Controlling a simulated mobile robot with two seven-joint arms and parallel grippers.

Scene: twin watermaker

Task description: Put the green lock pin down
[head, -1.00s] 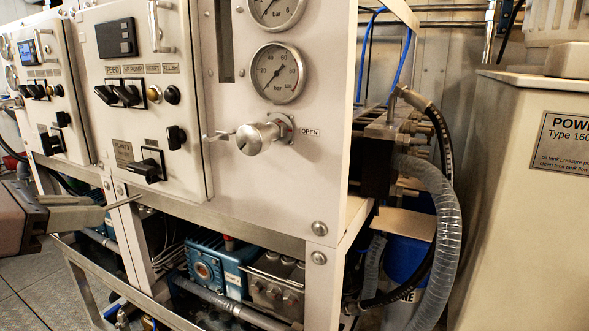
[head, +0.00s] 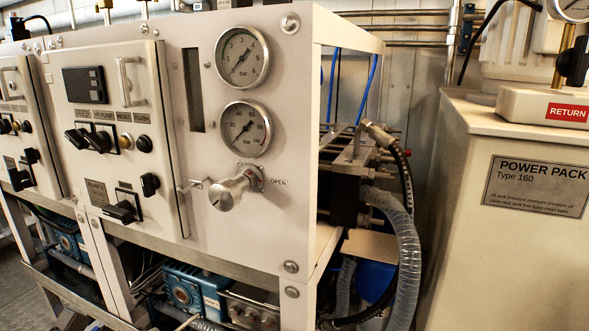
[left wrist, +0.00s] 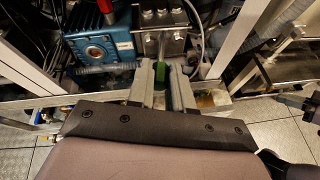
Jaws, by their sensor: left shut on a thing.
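The green lock pin (left wrist: 161,76) shows in the left wrist view between the two fingers of my left gripper (left wrist: 163,75), which is shut on it. Only a short green part of the pin shows, beside the left finger; the rest is hidden or too small to tell. The gripper is in front of the lower part of the machine frame, by a grey metal block. Neither the pin nor the left gripper can be made out in the head view now.
The white control panel (head: 255,55) carries gauges and a valve handle (head: 229,192) marked OPEN. A blue pump (left wrist: 97,42) and a metal block (left wrist: 157,17) sit inside the frame. The power pack (head: 470,140) stands right. Floor (left wrist: 285,140) shows in front of the frame.

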